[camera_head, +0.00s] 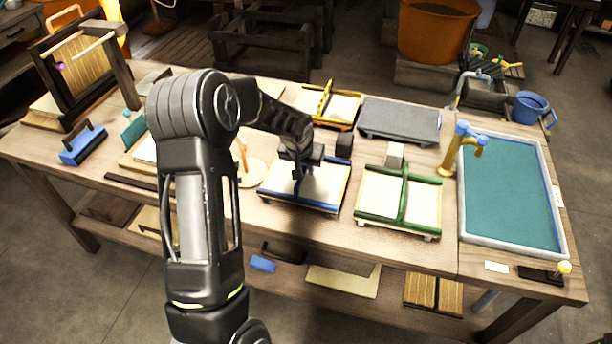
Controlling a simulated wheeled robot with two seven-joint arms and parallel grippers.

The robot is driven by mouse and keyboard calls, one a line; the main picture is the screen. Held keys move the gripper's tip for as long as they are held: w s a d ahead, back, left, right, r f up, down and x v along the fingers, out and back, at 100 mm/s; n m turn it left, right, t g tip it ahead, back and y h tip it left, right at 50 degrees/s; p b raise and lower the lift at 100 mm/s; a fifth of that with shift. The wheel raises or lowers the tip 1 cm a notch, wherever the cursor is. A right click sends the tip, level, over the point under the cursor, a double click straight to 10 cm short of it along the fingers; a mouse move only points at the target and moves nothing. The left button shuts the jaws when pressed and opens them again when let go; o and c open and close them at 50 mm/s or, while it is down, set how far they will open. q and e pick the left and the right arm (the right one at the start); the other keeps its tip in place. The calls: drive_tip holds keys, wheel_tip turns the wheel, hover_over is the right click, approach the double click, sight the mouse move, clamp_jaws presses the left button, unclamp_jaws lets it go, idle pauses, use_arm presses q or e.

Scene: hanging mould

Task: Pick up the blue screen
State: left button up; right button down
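The blue screen (331,205) is a blue-edged frame with a pale panel, lying flat near the middle of the wooden table. My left arm reaches up from the bottom and bends over to the right. My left gripper (302,178) points down over the middle of the blue screen and covers part of it. Whether its fingers touch the screen or are open or shut is too small and dark to tell. My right gripper is not in view.
A green screen (425,203) lies close on the right, a yellow screen (343,106) behind. A dark grey slab (400,119) and a teal-filled basin (507,195) with a brass tap (453,155) are further right. A wooden press (84,62) stands at left.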

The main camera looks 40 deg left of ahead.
use_arm(q)
clamp_jaws()
drive_tip(key=shift+r, duration=0.1)
wheel_tip(320, 180, up, 10)
drive_tip(key=shift+f+b, duration=0.1)
drive_tip(key=shift+b, duration=0.8)
